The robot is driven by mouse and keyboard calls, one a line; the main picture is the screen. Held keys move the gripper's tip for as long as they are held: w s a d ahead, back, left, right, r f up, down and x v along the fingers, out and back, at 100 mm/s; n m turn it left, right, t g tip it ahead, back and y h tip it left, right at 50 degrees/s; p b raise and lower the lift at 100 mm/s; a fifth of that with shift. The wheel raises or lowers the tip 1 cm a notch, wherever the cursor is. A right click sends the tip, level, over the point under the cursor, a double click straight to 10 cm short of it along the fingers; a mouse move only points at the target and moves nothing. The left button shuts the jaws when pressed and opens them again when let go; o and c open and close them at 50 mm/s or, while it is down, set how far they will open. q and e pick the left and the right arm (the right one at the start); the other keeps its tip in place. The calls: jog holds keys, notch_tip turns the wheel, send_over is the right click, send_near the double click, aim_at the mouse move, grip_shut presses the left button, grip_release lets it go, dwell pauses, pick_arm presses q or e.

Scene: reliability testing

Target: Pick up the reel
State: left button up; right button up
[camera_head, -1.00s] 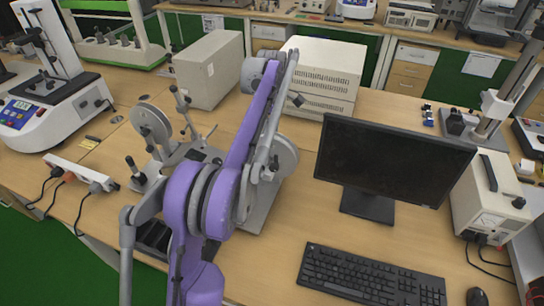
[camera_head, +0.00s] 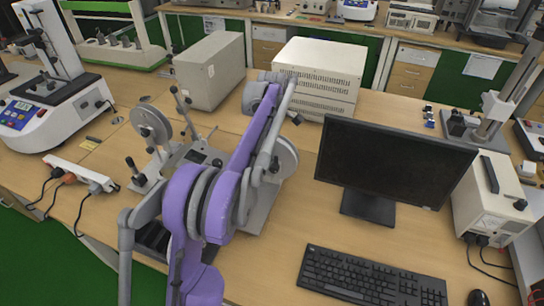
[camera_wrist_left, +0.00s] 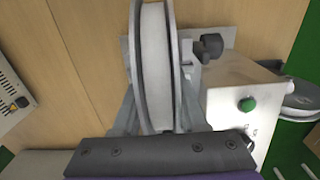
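A reel (camera_wrist_left: 153,65) with dark flanges and a pale middle stands upright in the left wrist view. In the head view, a pale reel (camera_head: 286,158) shows on the right side of the bench device, partly hidden behind my purple left arm. My left gripper (camera_wrist_left: 155,100) is above the reel, with its grey fingers apart on either side of it. I cannot tell whether they touch it. The fingers are hidden in the head view. My right gripper is not in view.
The device has a metal box with a green button (camera_wrist_left: 247,105) and a second reel (camera_head: 150,124) at its left. A monitor (camera_head: 390,165) and keyboard (camera_head: 370,278) stand to the right. White and grey instrument boxes (camera_head: 318,75) stand behind. A power strip (camera_head: 80,173) lies at left.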

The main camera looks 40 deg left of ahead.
pick_arm(q)
grip_shut()
jog(key=shift+r, duration=0.15)
notch_tip(320, 180, up, 18)
jog(key=p, duration=0.3)
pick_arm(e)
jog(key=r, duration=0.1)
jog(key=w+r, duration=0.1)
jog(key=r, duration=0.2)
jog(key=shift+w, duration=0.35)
pick_arm(q)
jog(key=shift+f+b, duration=3.1)
jog(key=shift+f, duration=3.8)
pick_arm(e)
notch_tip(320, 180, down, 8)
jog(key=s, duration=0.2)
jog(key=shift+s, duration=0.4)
